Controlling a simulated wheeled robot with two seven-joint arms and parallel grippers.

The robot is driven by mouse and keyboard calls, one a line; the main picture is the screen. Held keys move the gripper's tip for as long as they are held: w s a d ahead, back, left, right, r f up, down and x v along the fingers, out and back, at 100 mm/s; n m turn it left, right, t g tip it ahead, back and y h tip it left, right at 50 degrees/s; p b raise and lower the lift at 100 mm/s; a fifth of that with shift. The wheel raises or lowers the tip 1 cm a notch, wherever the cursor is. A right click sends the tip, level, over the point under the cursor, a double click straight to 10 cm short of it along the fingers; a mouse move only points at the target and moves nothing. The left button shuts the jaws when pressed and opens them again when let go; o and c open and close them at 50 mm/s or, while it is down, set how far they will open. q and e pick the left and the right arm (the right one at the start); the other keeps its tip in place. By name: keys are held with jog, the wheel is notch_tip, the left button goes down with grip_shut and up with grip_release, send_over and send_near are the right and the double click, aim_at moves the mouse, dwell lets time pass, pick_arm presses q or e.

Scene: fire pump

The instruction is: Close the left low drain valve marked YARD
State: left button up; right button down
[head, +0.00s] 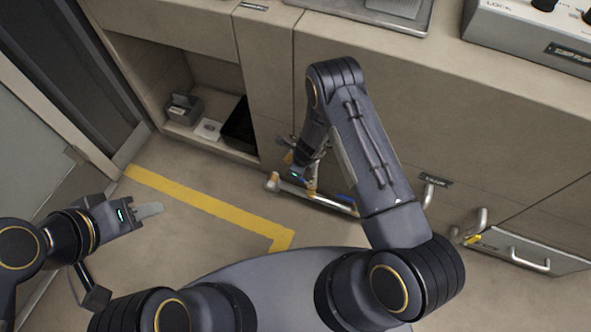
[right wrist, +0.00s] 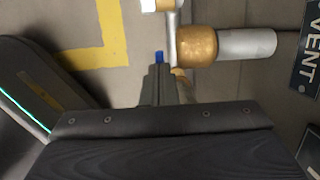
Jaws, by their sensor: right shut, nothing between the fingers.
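A low drain valve (head: 312,184) with metal pipework stands at the foot of the cabinet in the head view. In the right wrist view a brass valve body (right wrist: 196,46) with a grey pipe shows close up, and a small blue tip (right wrist: 159,57) lies just beyond my fingers. I cannot read a YARD plate in either view. My right gripper (head: 299,172) is low beside this valve. Its fingers (right wrist: 160,84) are shut and empty; I cannot tell whether they touch the valve.
A black VENT plate (right wrist: 311,55) is at right in the right wrist view. More pipe fittings (head: 470,230) and a drawer-like handle (head: 530,260) lie to the right. An open cabinet bay (head: 205,80) is behind. Yellow tape (head: 205,203) marks clear floor at left.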

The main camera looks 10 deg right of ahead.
pick_arm(q)
jog(key=shift+w+a+f, duration=0.1)
jog(key=shift+a+f, duration=0.05)
pick_arm(e)
jog(key=shift+w+a+f, duration=0.1)
jog(key=shift+a+f, duration=0.1)
jog(key=shift+r, duration=0.1)
dwell(0.3)
